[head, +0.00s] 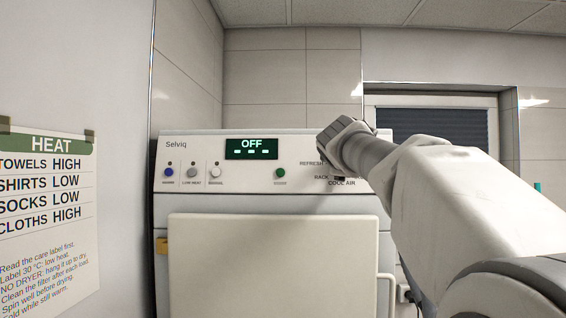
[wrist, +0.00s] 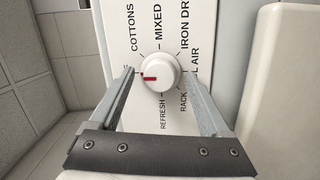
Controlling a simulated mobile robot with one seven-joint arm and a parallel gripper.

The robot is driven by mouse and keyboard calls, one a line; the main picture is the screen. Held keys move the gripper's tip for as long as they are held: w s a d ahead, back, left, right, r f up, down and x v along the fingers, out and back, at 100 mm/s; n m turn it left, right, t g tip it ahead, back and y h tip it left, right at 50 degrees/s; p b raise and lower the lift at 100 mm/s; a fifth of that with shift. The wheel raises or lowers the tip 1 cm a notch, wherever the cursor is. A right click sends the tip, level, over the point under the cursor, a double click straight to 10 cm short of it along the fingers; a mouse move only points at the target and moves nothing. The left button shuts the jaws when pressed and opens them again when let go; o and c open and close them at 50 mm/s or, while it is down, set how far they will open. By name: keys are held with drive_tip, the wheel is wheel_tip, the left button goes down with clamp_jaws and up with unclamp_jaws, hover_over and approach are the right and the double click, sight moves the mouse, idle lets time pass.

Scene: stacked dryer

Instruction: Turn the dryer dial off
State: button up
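The dryer dial (wrist: 160,73) is a round white knob with a red mark, seen in the wrist view. The red mark points to the picture's left. Labels around it include COTTONS, MIXED, IRON DRY, RACK and REFRESH. My gripper (wrist: 157,72) is open, with one finger on each side of the dial; I cannot tell whether they touch it. In the head view my gripper (head: 345,133) is in front of the right part of the dryer's panel and hides the dial. The dryer's green display (head: 252,149) reads OFF.
The panel has blue, grey and white buttons at left and a green button (head: 280,173). The dryer's white door (head: 270,265) is below. A HEAT chart (head: 48,205) hangs on the left wall. A dark-blinded window (head: 435,128) is behind my arm.

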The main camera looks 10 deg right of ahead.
drive_tip(key=b+v, duration=0.3)
drive_tip(key=v, duration=1.4)
drive_tip(key=shift+s+b, duration=0.2)
drive_tip(key=shift+b, duration=0.2)
drive_tip(key=s+a+f+m+g+y, duration=0.2)
drive_tip(key=s+f, duration=0.4)
drive_tip(key=f, duration=0.8)
drive_tip(key=s+a+f+m+g+y, duration=0.3)
drive_tip(key=s+f+m+g, duration=0.1)
drive_tip(key=f, duration=1.1)
drive_tip(key=s+a+f+m+g+y, duration=0.2)
drive_tip(key=s+f+m, duration=0.3)
drive_tip(key=f, duration=0.9)
drive_tip(key=s+a+g, duration=0.1)
drive_tip(key=s, duration=0.1)
drive_tip(key=shift+s+a+f, duration=0.3)
drive_tip(key=shift+s+f, duration=0.1)
